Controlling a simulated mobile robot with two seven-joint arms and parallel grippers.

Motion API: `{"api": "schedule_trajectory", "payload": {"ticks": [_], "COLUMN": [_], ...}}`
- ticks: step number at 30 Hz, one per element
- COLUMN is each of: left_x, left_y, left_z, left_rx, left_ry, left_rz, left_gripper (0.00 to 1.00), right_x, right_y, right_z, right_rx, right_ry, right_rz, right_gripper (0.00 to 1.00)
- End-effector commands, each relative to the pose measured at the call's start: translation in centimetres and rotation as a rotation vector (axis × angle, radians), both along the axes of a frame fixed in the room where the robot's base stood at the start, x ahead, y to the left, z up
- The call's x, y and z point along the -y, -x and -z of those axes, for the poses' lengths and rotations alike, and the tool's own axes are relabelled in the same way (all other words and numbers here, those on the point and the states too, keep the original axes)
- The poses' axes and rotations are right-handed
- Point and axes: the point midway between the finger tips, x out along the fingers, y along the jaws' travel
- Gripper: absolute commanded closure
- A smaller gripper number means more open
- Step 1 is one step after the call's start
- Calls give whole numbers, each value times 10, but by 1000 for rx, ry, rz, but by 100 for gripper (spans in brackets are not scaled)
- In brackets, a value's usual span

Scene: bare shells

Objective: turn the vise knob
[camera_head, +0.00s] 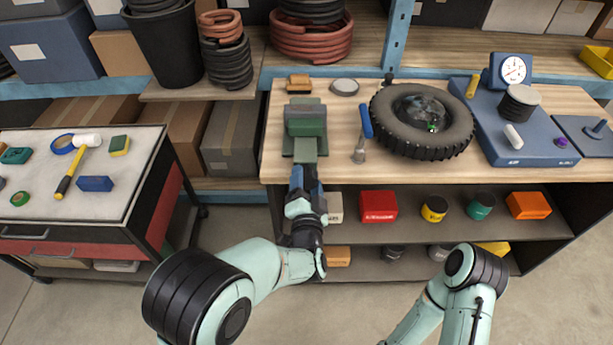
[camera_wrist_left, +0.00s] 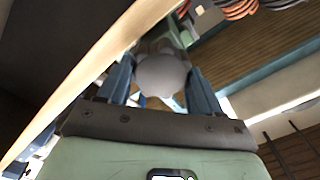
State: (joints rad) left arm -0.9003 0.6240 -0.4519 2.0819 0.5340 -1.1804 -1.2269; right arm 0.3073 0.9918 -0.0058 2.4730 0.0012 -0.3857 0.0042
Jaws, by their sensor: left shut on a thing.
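The green-grey vise (camera_head: 306,122) stands on the workbench near its left end, with its front part reaching to the bench's front edge. My left gripper (camera_head: 306,172) is at the front of the vise, its blue fingers pointing toward it. In the left wrist view, a rounded grey vise knob (camera_wrist_left: 162,75) sits between the two fingers of my left gripper (camera_wrist_left: 160,82), which is shut on it. In the head view the knob is hidden by the gripper. My right arm shows at the lower right, but its gripper is out of view.
On the workbench (camera_head: 270,135), a blue-handled tool (camera_head: 366,122) and a black tire (camera_head: 422,118) stand right of the vise. A blue scale (camera_head: 510,130) is further right. A tool cart (camera_head: 60,215) stands at left. The shelf below the bench holds boxes and cans.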

Motion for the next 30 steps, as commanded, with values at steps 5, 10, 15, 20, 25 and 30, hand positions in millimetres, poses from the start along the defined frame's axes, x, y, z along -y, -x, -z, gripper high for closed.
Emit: {"api": "schedule_trajectory", "payload": {"ticks": [5, 10, 15, 20, 25, 30], "left_x": [1, 2, 2, 2, 2, 2], "left_y": [0, 0, 0, 0, 0, 0], "left_z": [-2, -1, 0, 1, 2, 2], "left_rx": [1, 1, 1, 1, 1, 1], "left_ry": [-174, -335, -493, -626, -740, -819], "left_rz": [2, 2, 3, 2, 2, 2], "left_gripper": [66, 66, 66, 66, 66, 66], "right_x": [0, 0, 0, 0, 0, 0], "right_y": [-7, -13, -19, -24, -29, -32], "right_z": [-15, -26, -37, -45, -52, -56], "right_rx": [8, 15, 21, 28, 32, 37], "right_ry": [0, 0, 0, 0, 0, 0], "right_rz": [-1, 0, 0, 0, 0, 0], "right_gripper": [57, 57, 57, 57, 57, 57]}}
